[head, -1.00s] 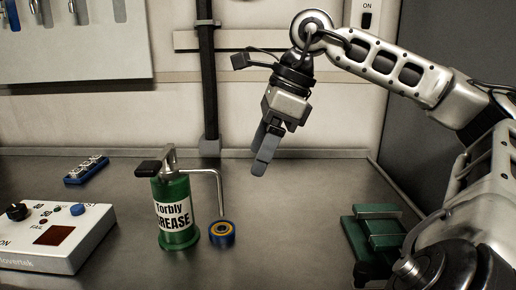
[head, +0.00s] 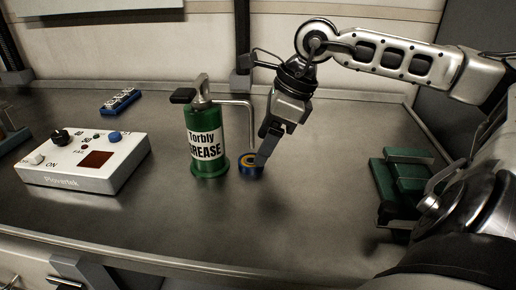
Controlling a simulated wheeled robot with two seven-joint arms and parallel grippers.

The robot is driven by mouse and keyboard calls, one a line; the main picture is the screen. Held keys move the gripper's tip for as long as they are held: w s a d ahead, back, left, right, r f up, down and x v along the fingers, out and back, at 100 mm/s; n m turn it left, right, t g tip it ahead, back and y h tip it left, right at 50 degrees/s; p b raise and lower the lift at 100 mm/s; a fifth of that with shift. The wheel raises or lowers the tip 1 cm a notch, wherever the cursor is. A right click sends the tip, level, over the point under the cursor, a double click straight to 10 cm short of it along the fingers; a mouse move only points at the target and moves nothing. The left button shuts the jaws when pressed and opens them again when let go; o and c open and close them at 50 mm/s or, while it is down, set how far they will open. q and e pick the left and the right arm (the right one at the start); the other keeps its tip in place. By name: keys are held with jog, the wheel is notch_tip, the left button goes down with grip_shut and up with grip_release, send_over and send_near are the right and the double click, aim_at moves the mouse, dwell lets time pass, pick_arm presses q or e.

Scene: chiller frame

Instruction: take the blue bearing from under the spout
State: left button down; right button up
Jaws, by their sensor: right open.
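The blue bearing (head: 246,170), with an orange-yellow ring at its middle, sits on the metal bench under the spout (head: 251,122) of the green grease dispenser (head: 209,165). My right gripper (head: 263,158) points down at the bearing's right side, its fingertips at about the bearing's height. One finger overlaps the bearing's right edge in the picture. I cannot tell whether it touches. The gripper is open and holds nothing that I can see. My left gripper is not in view.
A white control box (head: 85,162) with knobs stands at the left. A green fixture (head: 405,180) stands at the right. The bench in front of the bearing is clear.

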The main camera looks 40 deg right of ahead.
aim_at(251, 164)
jog(key=shift+x, duration=1.95)
jog(key=shift+s, duration=0.1)
jog(key=c, duration=1.1)
